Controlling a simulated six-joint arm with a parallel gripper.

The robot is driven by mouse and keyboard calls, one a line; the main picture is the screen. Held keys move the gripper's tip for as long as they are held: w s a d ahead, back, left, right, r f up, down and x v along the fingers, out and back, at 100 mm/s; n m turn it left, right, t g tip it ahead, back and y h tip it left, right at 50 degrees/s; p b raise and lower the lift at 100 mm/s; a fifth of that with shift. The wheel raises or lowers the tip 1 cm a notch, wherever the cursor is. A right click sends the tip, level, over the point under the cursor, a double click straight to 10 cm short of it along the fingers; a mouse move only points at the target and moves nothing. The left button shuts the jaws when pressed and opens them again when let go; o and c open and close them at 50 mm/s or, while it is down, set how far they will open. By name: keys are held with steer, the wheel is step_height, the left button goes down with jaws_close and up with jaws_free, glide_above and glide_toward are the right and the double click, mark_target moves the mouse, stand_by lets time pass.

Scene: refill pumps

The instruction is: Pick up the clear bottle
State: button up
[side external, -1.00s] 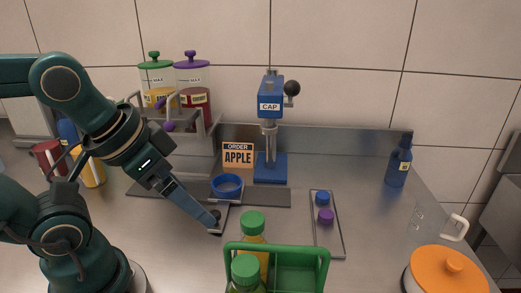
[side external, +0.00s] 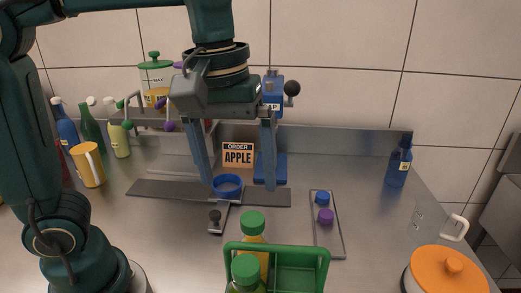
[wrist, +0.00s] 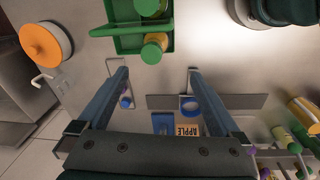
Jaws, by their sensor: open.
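A faint, see-through shape (side external: 417,217), perhaps the clear bottle, stands on the right of the steel counter in the side view, left of a white handle. Its outline is too faint to make out fully, and I cannot pick it out in the wrist view. My gripper (side external: 241,188) is open and empty, fingers pointing down over the middle of the counter, well left of that shape. In the wrist view its two fingers (wrist: 157,75) are spread wide with nothing between their tips.
A green carrier (side external: 300,275) holding green-capped bottles stands at the front. An orange-lidded pot (side external: 447,270) is front right, a blue bottle (side external: 398,165) back right. The blue CAP press (side external: 271,165), APPLE sign (side external: 237,154) and blue ring (side external: 227,184) are near my fingers.

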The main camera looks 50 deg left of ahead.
steer(key=shift+w+d+f+n+g, duration=0.3)
steer(key=shift+w+d+n, duration=0.05)
steer(key=shift+d+n, duration=0.15)
steer(key=shift+w+d+f+n+g, duration=0.25)
steer(key=shift+w+d+n+g, duration=0.05)
steer(key=shift+d+n, duration=0.15)
step_height(320, 180, down, 13)
steer(key=shift+a+f, duration=0.1)
jaws_close()
stand_by(0.3)
